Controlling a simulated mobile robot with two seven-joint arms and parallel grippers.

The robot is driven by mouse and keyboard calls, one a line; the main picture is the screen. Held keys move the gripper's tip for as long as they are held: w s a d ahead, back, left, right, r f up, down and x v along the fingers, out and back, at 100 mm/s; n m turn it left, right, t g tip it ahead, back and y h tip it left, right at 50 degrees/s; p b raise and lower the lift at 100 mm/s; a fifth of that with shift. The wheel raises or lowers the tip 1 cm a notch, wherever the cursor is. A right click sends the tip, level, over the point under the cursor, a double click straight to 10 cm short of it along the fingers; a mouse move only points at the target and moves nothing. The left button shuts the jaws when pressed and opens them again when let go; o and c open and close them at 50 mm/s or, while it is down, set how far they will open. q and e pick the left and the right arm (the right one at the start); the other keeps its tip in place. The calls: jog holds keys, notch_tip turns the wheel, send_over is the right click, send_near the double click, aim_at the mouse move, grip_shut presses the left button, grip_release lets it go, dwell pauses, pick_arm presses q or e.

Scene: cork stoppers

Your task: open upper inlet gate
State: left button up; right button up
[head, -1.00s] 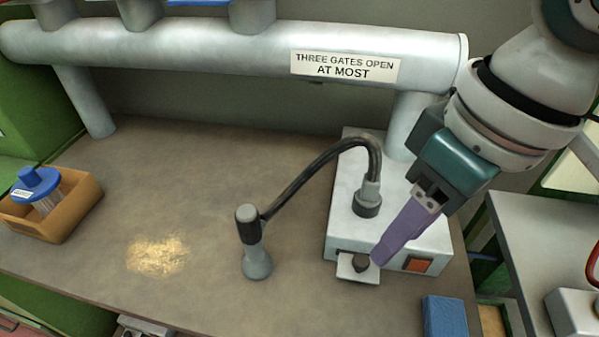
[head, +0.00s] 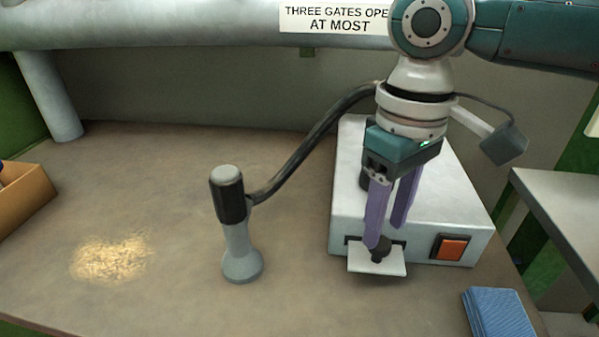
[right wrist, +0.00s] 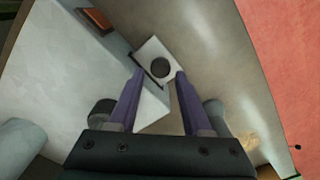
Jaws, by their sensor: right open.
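A white slide plate (head: 390,268) with a dark round knob (head: 380,253) sticks out of a slot in the front of a pale box. I take it for the gate; no label on it is readable. My right gripper (head: 386,234) points down at the knob, its two purple fingers apart. In the right wrist view the knob (right wrist: 160,67) shows just ahead of and between the fingertips (right wrist: 159,75), and the plate (right wrist: 150,48) lies around it. Nothing is visibly gripped; I cannot tell whether a finger touches the knob. My left gripper is out of view.
The pale box (head: 450,215) has an orange switch (head: 452,248) beside the slot. A hose (head: 310,140) runs to an upright grey nozzle (head: 238,245) on the left. Cork dust (head: 110,258) lies left. A sign (head: 335,18) reads three gates open at most.

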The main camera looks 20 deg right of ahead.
jog(key=shift+f, duration=1.4)
grip_shut()
jog(key=shift+r, duration=0.1)
